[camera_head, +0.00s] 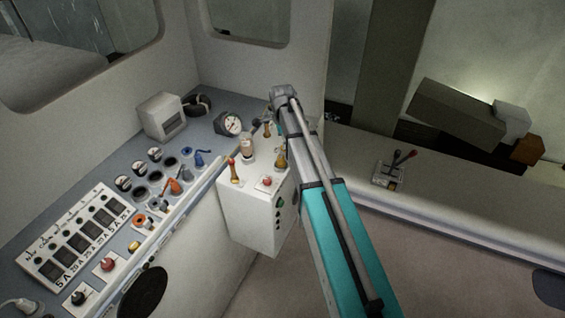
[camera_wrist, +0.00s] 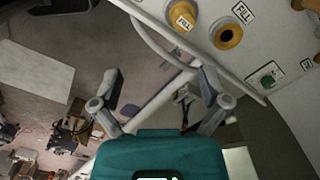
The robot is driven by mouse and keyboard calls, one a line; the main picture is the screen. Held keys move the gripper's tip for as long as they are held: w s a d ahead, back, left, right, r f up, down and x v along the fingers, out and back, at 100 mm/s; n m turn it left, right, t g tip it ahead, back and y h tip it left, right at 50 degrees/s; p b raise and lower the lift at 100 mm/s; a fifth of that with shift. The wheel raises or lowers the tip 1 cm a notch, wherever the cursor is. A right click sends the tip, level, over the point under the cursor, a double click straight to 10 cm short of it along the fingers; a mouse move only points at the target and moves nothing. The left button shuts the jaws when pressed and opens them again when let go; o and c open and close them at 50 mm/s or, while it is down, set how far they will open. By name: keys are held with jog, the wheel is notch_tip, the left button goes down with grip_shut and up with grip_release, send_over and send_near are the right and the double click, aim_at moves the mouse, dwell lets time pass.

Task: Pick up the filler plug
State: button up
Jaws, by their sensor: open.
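A yellow-orange round piece (camera_wrist: 183,17) with a FILL label sits at the top of the wrist view, on a pale panel; it looks like the filler plug, but I cannot be sure. Beside it is a brass ring (camera_wrist: 228,36) around a dark opening, with another FILL label by it. My gripper (camera_wrist: 158,82) is open and empty, its two fingers spread below these pieces in the picture and apart from them. In the head view my arm reaches past the white box, and its end (camera_head: 284,95) is above the far side of the counter; the fingers are hard to make out there.
A white box (camera_head: 258,222) with upright brass pieces and a red knob stands beside my arm. A blue-grey console (camera_head: 105,180) with gauges, switches and knobs runs along the left. A pale ledge (camera_head: 450,195) with two small levers lies at right.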

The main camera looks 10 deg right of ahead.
aim_at(280, 157)
jog(key=w+m, duration=0.3)
jog(key=shift+w, duration=0.4)
jog(key=shift+f, duration=0.15)
notch_tip(280, 157, down, 8)
jog(key=b, duration=0.8)
jog(key=shift+f+b, duration=0.2)
jog(key=shift+b, duration=0.1)
jog(key=shift+f, duration=0.1)
jog(key=shift+s+a+f+b, duration=0.1)
jog(key=shift+a+f+b, duration=0.05)
jog(key=shift+f+b, duration=2.4)
jog(key=shift+r, duration=0.1)
jog(key=c, duration=1.2)
